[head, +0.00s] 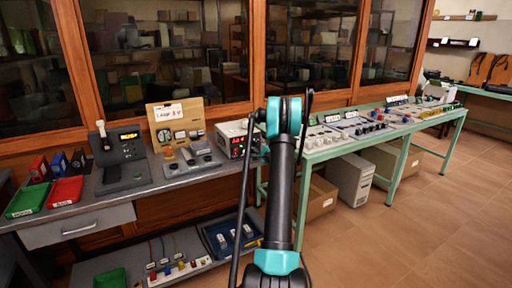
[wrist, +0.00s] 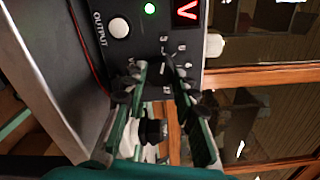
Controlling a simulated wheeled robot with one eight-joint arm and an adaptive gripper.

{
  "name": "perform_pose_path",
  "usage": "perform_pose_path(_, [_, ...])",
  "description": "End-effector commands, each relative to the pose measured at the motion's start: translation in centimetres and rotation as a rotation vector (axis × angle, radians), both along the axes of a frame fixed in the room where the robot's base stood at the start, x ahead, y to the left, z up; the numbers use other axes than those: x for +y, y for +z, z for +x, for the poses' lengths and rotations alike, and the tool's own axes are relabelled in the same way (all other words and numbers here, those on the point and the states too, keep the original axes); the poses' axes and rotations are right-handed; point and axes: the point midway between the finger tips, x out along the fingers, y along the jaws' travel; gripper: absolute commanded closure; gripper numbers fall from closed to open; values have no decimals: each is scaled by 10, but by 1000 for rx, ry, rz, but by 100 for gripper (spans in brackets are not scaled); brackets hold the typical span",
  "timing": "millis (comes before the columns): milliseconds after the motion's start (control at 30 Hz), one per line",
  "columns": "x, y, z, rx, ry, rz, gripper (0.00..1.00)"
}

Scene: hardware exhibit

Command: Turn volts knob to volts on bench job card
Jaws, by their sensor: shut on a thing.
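The power supply (head: 236,139) is a pale box with a dark front and red digits, at the right end of the grey bench. In the wrist view its dark panel (wrist: 232,14) shows sideways, with a lit red display (wrist: 187,11), a green light and a white OUTPUT button. My gripper (wrist: 156,68) has its two fingers at the panel, by a ring of scale marks, shut on the volts knob (wrist: 158,78), which is dark and mostly hidden between them. In the head view my arm hides the gripper.
The grey bench (head: 140,193) also holds a dark meter, red and green trays and the wooden meter box (head: 178,128). A green-framed table (head: 335,148) with panels stands to the right. Glass cabinets line the back. The tiled floor at right is clear.

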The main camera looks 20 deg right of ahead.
Motion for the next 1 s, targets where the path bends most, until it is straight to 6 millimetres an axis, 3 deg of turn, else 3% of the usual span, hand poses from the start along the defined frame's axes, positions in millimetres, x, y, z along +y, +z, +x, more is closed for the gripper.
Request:
perform_pose_path(333, [0,0,-1,-8,1,-126,100])
perform_pose_path(800, [1,0,-1,-9,1,-141,100])
perform_pose_path(833, [1,0,-1,-9,1,-141,71])
perform_pose_path(1000, [0,0,0,-9,1,-140,51])
